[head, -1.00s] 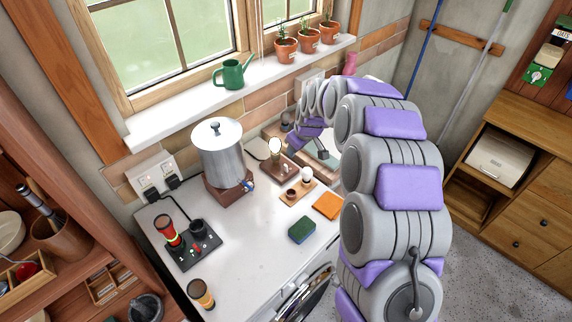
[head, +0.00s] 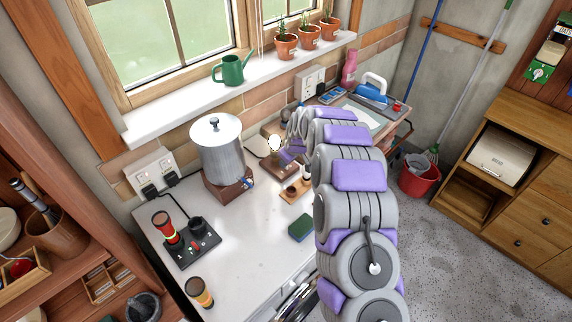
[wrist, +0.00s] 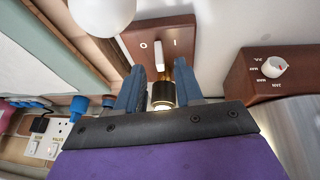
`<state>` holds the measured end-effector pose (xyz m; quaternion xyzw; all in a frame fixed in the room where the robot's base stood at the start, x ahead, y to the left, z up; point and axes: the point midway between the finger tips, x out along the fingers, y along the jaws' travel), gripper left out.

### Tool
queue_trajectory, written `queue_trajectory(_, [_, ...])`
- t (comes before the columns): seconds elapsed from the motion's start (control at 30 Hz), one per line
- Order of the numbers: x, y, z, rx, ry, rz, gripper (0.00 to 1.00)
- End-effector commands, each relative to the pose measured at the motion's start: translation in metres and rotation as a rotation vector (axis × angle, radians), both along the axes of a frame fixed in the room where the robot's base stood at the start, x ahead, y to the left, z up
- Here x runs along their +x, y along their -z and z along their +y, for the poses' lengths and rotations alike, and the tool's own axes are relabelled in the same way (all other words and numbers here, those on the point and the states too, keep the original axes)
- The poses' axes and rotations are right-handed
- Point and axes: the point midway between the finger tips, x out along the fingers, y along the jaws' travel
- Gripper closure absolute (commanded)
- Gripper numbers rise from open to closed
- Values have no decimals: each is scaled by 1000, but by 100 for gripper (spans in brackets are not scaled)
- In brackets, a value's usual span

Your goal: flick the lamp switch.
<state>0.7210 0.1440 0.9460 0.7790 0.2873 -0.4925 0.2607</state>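The lamp has a pale bulb (head: 274,143) on a dark red-brown base on the white worktop. In the wrist view the base (wrist: 183,32) carries a white switch lever (wrist: 158,46) between the marks 0 and I. My gripper (wrist: 159,69) is over the base, its two blue-grey fingers apart with a gap between them. The lever shows just beyond the fingertips; I cannot tell whether they touch it. A brass lamp holder (wrist: 163,93) shows in the gap, with a bright glow at its near end. In the head view my arm partly covers the base.
A metal pot (head: 217,150) stands left of the lamp. A red-brown box with a white dial (wrist: 274,67) is right of the base in the wrist view. A round white object (wrist: 101,12) is close at upper left. A green sponge (head: 301,228) lies in front.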

Motion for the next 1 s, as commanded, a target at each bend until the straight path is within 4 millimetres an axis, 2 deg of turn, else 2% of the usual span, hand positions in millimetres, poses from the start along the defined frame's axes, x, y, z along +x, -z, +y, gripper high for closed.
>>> queue_trajectory(0.1, [5,17,3,0,-1,3,64])
queue_trajectory(0.23, [8,26,6,1,-1,2,64])
queue_trajectory(0.67, [11,32,6,1,0,1,64])
queue_trajectory(1.0, [11,32,6,1,1,1,96])
